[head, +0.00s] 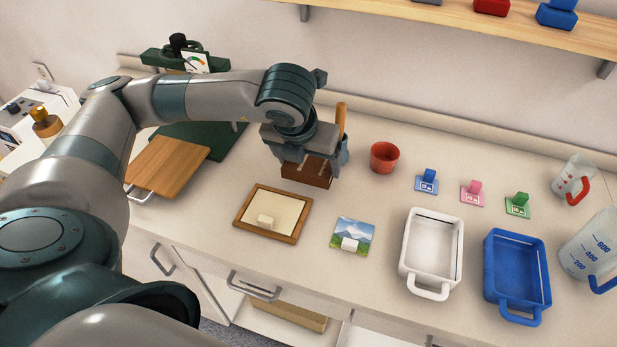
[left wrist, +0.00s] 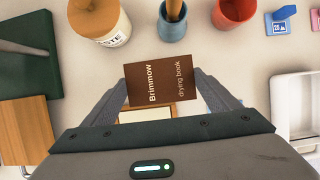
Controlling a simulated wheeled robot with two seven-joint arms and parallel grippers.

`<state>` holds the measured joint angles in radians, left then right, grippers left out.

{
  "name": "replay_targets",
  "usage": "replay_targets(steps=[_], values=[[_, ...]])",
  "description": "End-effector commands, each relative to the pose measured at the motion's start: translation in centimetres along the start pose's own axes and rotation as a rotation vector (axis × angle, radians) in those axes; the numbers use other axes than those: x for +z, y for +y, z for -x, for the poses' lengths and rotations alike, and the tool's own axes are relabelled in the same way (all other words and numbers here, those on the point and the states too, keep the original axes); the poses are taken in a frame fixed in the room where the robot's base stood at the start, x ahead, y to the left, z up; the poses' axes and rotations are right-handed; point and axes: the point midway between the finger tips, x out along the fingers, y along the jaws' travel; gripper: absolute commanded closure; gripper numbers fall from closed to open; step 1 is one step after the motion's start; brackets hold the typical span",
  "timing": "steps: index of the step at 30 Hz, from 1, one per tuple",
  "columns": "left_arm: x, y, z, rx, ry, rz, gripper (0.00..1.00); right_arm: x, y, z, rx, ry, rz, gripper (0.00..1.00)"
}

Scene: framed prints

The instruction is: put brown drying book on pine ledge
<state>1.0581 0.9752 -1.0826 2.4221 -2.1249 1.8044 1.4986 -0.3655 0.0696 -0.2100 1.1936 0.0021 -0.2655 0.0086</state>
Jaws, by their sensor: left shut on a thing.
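The brown drying book (head: 305,174), labelled "Brimmow drying book", is held in my left gripper (head: 304,160). In the left wrist view the book (left wrist: 160,80) stands between the two fingers, its labelled face showing. It is over the counter, behind the framed board; I cannot tell whether it touches the counter. The pine ledge (head: 410,12) is the pale wooden shelf on the wall at the top right, far from the gripper. Grey, red and blue items stand on its right part. My right gripper is not in view.
A wooden frame (head: 239,217) and a mountain print (head: 350,229) lie in front. A red pot (head: 384,158), several small coloured stamps, a white tray (head: 404,250), a blue tray (head: 490,270) and measuring jugs stand to the right. A paste jar (left wrist: 100,20) is close behind the book.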

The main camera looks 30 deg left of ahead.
Motion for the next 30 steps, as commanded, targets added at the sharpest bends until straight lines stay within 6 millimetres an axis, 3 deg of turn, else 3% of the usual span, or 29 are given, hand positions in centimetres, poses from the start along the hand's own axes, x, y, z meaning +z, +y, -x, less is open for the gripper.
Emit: replay_targets(steps=[11,21,30], values=[[0.1,0.1,-0.2,-0.002,-0.002,0.000,0.49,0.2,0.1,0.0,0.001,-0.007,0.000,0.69],[-1.2,0.1,-3.5,0.000,0.000,-0.001,0.49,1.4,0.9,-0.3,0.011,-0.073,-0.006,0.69],[-1.4,0.1,-3.8,-0.002,-0.002,0.000,0.49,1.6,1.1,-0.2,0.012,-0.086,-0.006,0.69]])
